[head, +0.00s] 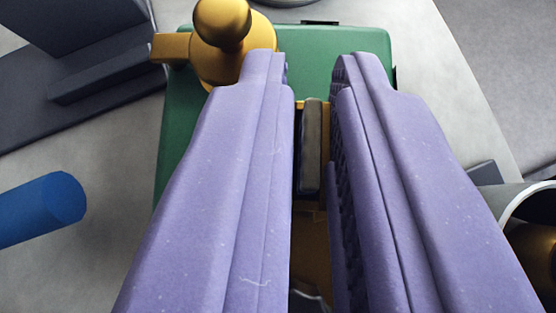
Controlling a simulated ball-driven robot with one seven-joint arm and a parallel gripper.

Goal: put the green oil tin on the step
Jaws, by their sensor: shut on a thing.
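The green oil tin (327,45) lies ahead of and under my gripper (311,72) in the head view. It has a flat green top and a round brass cap with a side spout (222,62) at its upper left. My purple fingers are shut on the tin's dark handle (312,147), a narrow bar with brass at its ends. The fingers hide much of the tin. I cannot tell whether the tin rests on the surface below. A dark slate stepped piece (75,75) at the upper left may be the step.
A blue cylinder (40,208) lies at the left. A pale round-ended pipe or cup (530,200) with brass beside it is at the right edge. The pale grey surface (95,265) is clear at the lower left.

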